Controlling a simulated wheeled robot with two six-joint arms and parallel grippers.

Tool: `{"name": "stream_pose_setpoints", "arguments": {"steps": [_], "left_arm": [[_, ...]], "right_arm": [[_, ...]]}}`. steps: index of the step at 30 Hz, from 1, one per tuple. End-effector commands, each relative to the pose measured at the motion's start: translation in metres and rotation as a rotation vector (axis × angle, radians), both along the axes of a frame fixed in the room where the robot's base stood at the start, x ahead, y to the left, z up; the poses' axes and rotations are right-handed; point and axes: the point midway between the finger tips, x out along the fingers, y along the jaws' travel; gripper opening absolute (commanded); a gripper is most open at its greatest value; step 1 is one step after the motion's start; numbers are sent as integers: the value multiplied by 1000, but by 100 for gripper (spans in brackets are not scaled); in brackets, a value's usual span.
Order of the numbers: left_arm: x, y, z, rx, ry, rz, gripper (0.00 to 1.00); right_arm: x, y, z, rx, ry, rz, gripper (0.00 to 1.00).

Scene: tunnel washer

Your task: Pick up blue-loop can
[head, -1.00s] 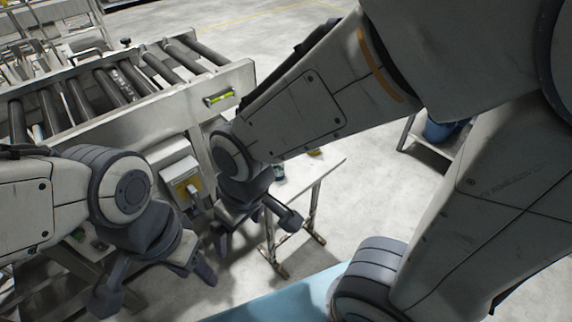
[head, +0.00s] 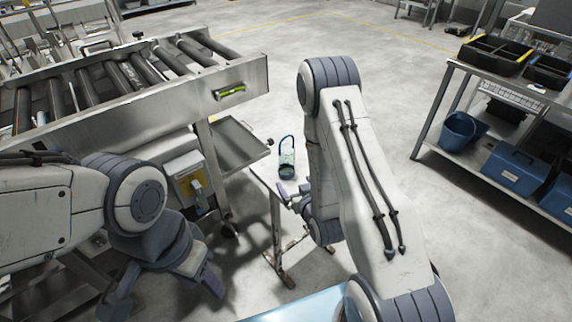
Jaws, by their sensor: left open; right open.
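The blue-loop can (head: 287,171) stands upright on a small light-topped table (head: 262,172). It has a dark lower part, a pale greenish upper part and a thin dark-blue loop rising above it. My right gripper (head: 294,196) is just in front of the can, low at the table's near edge. It is open and partly hidden by my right arm; I cannot tell whether a finger touches the can. My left gripper (head: 165,288) is open and empty at the lower left, well away from the can.
A roller conveyor (head: 235,92) with a metal frame fills the left, with a grey tray (head: 238,143) below its end. At the right, a shelf rack (head: 452,66) holds black bins (head: 495,56), a blue bucket (head: 457,131) and blue boxes (head: 515,170). The floor between is clear.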

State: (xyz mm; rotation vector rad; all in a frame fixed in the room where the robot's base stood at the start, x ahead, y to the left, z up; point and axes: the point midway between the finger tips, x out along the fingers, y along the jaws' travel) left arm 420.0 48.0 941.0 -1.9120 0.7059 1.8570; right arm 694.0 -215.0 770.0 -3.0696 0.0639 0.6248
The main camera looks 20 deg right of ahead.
Motion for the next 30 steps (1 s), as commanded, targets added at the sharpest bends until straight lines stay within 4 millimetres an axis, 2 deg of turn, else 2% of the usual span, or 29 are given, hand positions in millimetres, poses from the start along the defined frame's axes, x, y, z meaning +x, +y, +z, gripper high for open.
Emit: {"name": "stream_pose_setpoints", "arguments": {"steps": [5,9,14,22,30], "left_arm": [[0,0,-12,0,0,0,50],[0,0,-7,0,0,0,50],[0,0,-6,0,0,0,50],[0,0,-2,0,0,0,50],[0,0,-2,0,0,0,50]], "right_arm": [[24,-3,-11,-1,-16,-3,100],[41,-4,-16,-1,-12,-3,100],[50,-5,-21,-1,-10,-3,100],[84,-10,-38,0,-10,-2,100],[93,-10,-42,-1,-9,-3,100]]}}
